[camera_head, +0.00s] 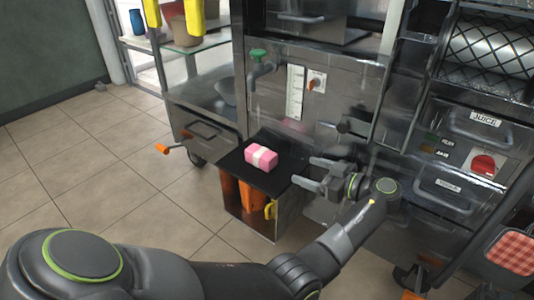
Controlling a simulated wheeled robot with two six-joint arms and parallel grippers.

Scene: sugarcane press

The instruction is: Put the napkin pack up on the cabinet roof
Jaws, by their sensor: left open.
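The pink napkin pack (255,158) with a pale band around it lies on the black top (268,179) of a low open-fronted box. My left gripper (305,171) is open and empty, to the right of the pack and apart from it, its fingers pointing left toward it. My left arm reaches across the front of the view to the gripper. A surface plainly recognisable as the cabinet roof cannot be made out. My right gripper is not in view.
The steel press machine (340,85) with a green-handled tap (259,62) rises behind the box. Orange items (250,196) stand inside the box. A wheeled glass-shelved cart (205,135) is at left. A red-checked cloth (513,251) is at lower right. Tiled floor (100,150) at left is clear.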

